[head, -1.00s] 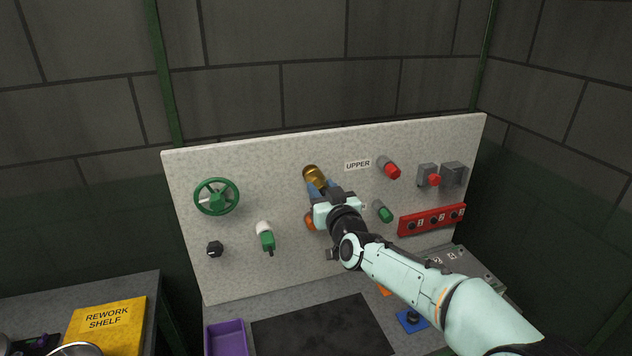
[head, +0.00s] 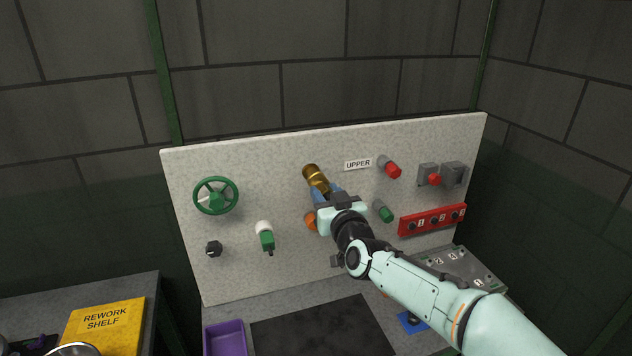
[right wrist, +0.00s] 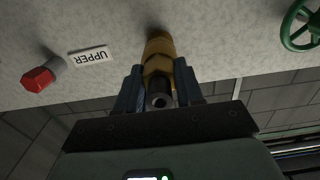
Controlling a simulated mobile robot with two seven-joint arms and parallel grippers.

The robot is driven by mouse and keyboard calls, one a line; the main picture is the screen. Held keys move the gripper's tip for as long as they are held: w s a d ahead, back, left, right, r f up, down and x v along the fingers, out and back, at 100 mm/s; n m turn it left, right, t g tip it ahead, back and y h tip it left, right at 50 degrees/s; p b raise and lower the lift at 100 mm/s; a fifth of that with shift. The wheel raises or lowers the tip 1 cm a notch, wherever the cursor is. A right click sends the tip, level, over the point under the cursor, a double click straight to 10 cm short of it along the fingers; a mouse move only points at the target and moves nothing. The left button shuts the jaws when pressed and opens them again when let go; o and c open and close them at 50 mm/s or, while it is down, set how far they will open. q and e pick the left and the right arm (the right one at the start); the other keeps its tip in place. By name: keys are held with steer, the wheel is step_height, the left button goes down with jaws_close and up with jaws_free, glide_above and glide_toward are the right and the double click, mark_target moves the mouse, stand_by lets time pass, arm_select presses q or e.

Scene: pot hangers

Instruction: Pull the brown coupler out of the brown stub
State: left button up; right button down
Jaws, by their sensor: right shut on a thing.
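The brown stub (head: 311,172) sticks out of the upright grey panel, left of the UPPER label. The brown coupler (head: 321,187) is in line with it, with no clear gap between them. My right gripper (head: 331,194) has its blue fingers on either side of the coupler's outer end and is shut on it. In the right wrist view the coupler (right wrist: 158,68) runs between the fingers (right wrist: 158,92), its dark open end facing the camera. Its joint with the stub (right wrist: 157,44) is hard to make out. My left gripper is not in view.
A green handwheel (head: 216,196) and a green-handled valve (head: 266,238) are to the left. A purple bin (head: 226,338) stands below.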

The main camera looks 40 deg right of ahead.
steer(key=shift+b+v, duration=0.5)
steer(key=shift+v, duration=1.1)
